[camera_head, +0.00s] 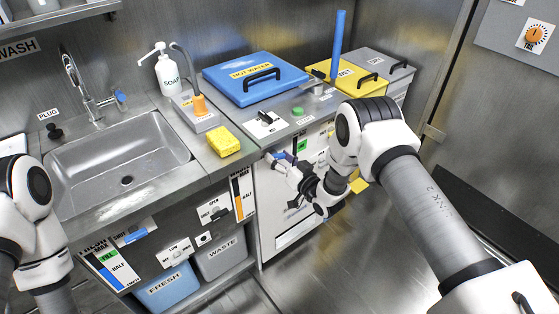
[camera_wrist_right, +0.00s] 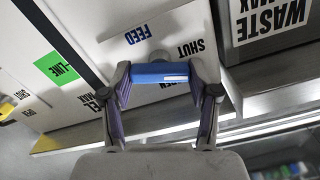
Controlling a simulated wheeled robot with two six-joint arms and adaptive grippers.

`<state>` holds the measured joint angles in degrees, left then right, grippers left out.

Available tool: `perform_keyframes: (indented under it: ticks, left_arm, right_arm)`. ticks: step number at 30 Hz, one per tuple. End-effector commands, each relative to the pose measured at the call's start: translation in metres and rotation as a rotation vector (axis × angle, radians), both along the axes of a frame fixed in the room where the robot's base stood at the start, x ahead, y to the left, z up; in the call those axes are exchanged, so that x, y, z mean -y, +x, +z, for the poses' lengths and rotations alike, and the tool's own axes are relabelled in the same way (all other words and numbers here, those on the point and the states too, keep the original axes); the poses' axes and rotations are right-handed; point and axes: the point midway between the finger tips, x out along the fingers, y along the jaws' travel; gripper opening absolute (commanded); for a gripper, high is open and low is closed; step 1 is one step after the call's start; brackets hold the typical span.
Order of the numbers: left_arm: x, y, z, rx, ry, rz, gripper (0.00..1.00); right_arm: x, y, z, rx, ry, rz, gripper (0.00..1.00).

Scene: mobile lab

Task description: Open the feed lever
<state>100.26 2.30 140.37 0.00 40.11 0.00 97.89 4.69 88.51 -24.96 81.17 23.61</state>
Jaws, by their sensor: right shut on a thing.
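The feed lever (camera_wrist_right: 160,73) is a blue bar on a white panel, below the FEED label in the upside-down right wrist view. A SHUT label is beside it, and a second label ending in "EN" is partly hidden behind it. My right gripper (camera_wrist_right: 162,78) is shut on the lever, one finger at each end of the bar. In the head view the right gripper (camera_head: 277,160) is at the top of the white cabinet front, and a small bit of blue (camera_head: 278,154) shows at its fingertips. My left arm shows at the left edge; its gripper is out of frame.
A steel sink (camera_head: 120,155) is at the left, with a yellow sponge (camera_head: 223,141) and a soap bottle (camera_head: 170,75) nearby. A blue HOT WATER lid (camera_head: 250,80) and yellow WET bin (camera_head: 345,75) are behind. FRESH (camera_head: 168,290) and WASTE (camera_head: 222,258) containers stand below. Floor at right is clear.

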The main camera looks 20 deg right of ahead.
Motion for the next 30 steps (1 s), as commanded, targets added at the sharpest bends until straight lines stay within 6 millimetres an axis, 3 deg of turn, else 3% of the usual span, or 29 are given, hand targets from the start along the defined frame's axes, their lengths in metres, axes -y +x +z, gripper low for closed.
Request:
perform_keyframes:
  ticks: [5, 6, 8, 20, 23, 30]
  left_arm:
    - [0.0, 0.0, 0.001, 0.0, 0.0, 0.0, 0.4]
    - [0.0, 0.0, 0.001, 0.0, 0.0, 0.0, 0.4]
    - [0.0, 0.0, 0.001, 0.0, 0.0, 0.0, 0.4]
    - [0.0, 0.0, 0.001, 0.0, 0.0, 0.0, 0.4]
    - [0.0, 0.0, 0.001, 0.0, 0.0, 0.0, 0.4]
    - [0.0, 0.0, 0.001, 0.0, 0.0, 0.0, 0.4]
  right_arm:
    - [0.001, 0.001, 0.003, 0.006, -0.001, -0.003, 0.25]
    - [0.001, 0.001, 0.003, 0.006, -0.001, -0.003, 0.64]
    - [0.001, 0.001, 0.003, 0.006, -0.002, -0.003, 0.85]
    - [0.002, -0.004, 0.001, 0.002, -0.004, -0.001, 0.85]
    - [0.008, -0.017, 0.0, -0.001, -0.002, -0.004, 0.85]
    - [0.029, -0.074, 0.0, -0.002, -0.002, -0.006, 0.85]
